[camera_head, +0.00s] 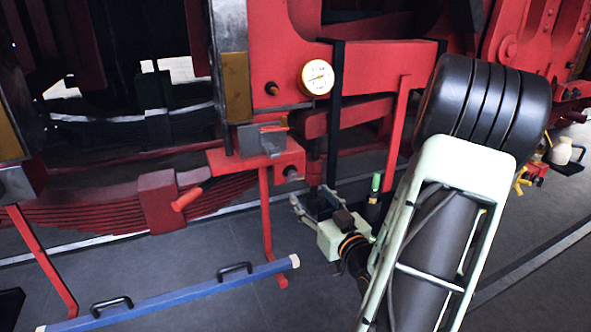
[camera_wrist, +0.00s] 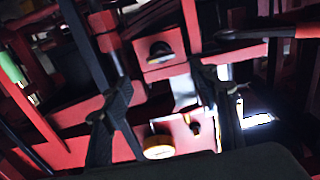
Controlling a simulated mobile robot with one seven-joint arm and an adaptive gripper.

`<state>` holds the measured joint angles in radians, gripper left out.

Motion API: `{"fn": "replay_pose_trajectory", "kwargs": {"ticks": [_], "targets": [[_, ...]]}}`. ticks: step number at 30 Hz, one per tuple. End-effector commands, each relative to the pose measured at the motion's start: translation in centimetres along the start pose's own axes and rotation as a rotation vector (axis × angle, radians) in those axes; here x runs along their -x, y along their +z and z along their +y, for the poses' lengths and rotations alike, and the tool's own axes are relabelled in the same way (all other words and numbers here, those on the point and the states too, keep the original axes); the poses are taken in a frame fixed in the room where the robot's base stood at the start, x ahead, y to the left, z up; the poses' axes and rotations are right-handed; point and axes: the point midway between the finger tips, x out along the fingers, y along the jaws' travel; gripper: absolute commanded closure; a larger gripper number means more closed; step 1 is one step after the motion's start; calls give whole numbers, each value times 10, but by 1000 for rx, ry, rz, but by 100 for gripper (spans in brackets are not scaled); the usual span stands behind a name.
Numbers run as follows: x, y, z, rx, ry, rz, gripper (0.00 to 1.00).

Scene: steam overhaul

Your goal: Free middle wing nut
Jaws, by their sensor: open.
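My gripper (camera_head: 313,205) is low in front of the red frame, beside a vertical rod under the gauge. In the wrist view its two dark fingers stand wide apart with nothing held between them (camera_wrist: 168,112). I cannot pick out the middle wing nut with certainty in either view.
A round gauge (camera_head: 317,77) is on the red frame (camera_head: 280,30); it also shows in the wrist view (camera_wrist: 158,147). A blue bar with black handles (camera_head: 185,297) lies on the floor at lower left. Red posts hang close to my gripper. Grey floor (camera_head: 255,310) is open in front.

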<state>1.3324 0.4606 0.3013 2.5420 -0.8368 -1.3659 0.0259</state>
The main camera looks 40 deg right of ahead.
Motion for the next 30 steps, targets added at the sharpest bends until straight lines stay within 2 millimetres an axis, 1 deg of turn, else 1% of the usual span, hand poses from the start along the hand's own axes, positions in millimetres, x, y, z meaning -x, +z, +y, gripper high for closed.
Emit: {"fn": "replay_pose_trajectory", "kwargs": {"ticks": [2,5,12,15,18,23,30], "targets": [[-4,-1,-2,-2,-4,4,45],[-17,-2,-2,-1,-5,5,45],[-64,-2,-2,-2,-5,3,45],[-81,-2,-2,-2,-4,3,45],[-94,-2,-2,-1,-3,3,45],[-105,-1,-2,-1,-2,2,45],[-107,0,-1,-1,-2,2,45]]}}
